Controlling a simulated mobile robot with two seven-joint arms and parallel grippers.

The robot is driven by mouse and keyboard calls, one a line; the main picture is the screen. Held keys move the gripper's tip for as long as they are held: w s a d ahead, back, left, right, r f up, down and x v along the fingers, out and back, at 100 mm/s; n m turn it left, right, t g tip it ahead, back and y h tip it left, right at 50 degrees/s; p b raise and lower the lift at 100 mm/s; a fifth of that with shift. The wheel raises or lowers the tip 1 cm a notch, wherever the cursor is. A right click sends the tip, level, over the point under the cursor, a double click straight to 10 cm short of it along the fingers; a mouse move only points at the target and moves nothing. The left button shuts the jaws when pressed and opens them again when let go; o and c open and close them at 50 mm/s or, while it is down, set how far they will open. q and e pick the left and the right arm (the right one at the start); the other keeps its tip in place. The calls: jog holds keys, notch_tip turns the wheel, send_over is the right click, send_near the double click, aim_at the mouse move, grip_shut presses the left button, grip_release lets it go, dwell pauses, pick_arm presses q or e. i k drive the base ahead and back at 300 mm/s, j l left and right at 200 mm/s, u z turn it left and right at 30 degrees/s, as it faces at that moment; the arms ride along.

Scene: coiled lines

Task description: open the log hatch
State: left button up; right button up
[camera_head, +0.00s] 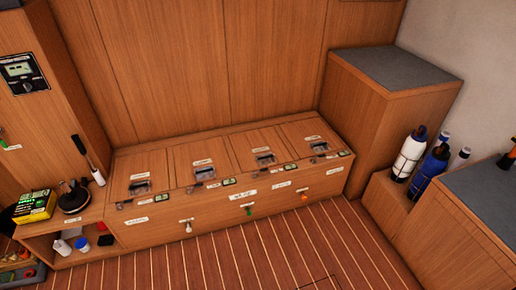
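A long wooden bench (160,235) runs along the back wall, with several flat lids in its top, each with a dark recessed latch and a small label. From left to right the lids are the first (150,161), the second (190,155), the third (245,139) and the last (300,129). All lie flat and look closed. The labels are too small to read, so I cannot tell which is the log hatch. A faint panel outline (320,283) shows in the striped floor at the bottom edge. Neither of my grippers is in view.
The bench front has white, green and orange knobs (249,210). A left shelf (75,217) holds a yellow-black box (35,207) and a dark round object (73,197). Bottles (410,152) stand at right beside a grey-topped cabinet (400,68). The striped floor (270,250) before the bench is clear.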

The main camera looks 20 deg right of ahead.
aim_at(256, 149)
jog(key=i+l, duration=1.05)
jog(key=i, duration=0.15)
